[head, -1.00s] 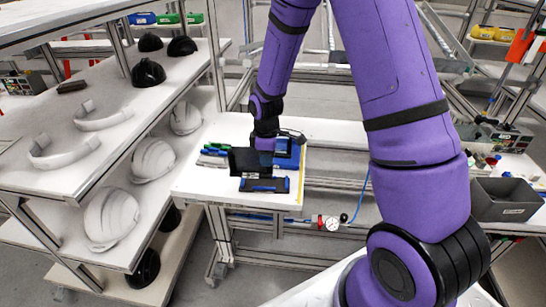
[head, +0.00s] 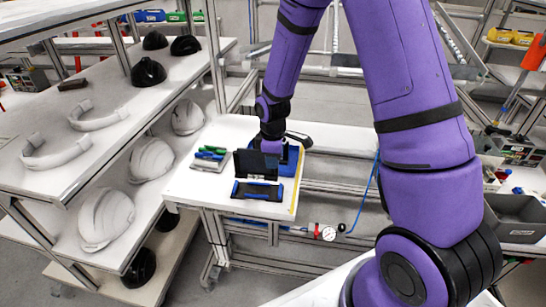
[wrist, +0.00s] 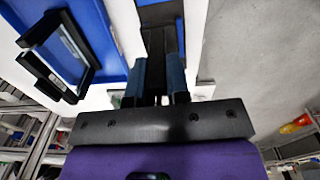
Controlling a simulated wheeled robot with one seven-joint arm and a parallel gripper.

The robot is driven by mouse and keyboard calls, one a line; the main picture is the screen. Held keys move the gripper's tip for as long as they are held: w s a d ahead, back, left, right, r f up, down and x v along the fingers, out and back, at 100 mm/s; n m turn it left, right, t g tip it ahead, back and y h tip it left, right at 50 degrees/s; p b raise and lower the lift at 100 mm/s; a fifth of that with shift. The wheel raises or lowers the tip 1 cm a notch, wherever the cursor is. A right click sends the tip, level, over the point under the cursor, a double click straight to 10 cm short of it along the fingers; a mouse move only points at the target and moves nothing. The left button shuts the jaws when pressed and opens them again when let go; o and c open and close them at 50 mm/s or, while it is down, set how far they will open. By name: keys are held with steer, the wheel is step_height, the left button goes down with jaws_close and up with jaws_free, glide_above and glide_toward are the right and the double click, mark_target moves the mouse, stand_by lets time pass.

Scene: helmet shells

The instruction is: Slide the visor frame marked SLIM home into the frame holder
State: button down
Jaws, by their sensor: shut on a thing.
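My gripper (head: 270,147) is shut on a dark flat panel (head: 256,165), which I take to be the visor frame, and holds it above the white table. No SLIM mark is readable. In the wrist view my gripper's two blue fingers (wrist: 160,80) grip a dark strip (wrist: 160,42) of it. A low blue-and-black piece (head: 258,191), which looks like the frame holder, lies on the table just in front of the panel. Whether they touch cannot be told. A blue tray (head: 290,160) sits behind, partly hidden; it also shows in the wrist view (wrist: 102,20).
A black open frame (wrist: 60,52) lies on the blue tray. Green and blue small items (head: 209,153) lie at the table's left. Shelves with white helmet shells (head: 152,160) stand at the left. A grey bin (head: 515,215) is at the right.

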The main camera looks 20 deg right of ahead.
mark_target(273, 174)
steer(key=shift+f, duration=2.3)
steer(key=shift+f, duration=1.15)
steer(key=c, duration=1)
jaws_free()
step_height(273, 174, up, 11)
steer(key=shift+f, duration=0.1)
